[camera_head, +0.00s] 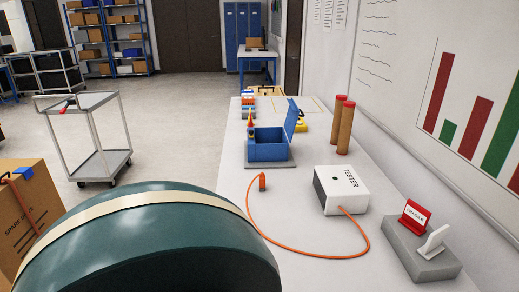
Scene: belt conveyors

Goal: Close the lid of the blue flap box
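The blue flap box (267,152) stands on a grey base plate on the white table, near the middle of the camera_head view. Its blue lid (292,121) stands up, tilted open, at the box's right side. An orange-red pointed object (251,119) shows at the box's back left; I cannot tell whether it is inside or behind. Neither of my grippers is in view.
On the white table (300,232) are a white tester box (341,189) with an orange cable, two brown tubes (345,128), and a grey block (420,252) holding red and white pieces. A large dark green rounded shape hides the lower left; I cannot tell what it is.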

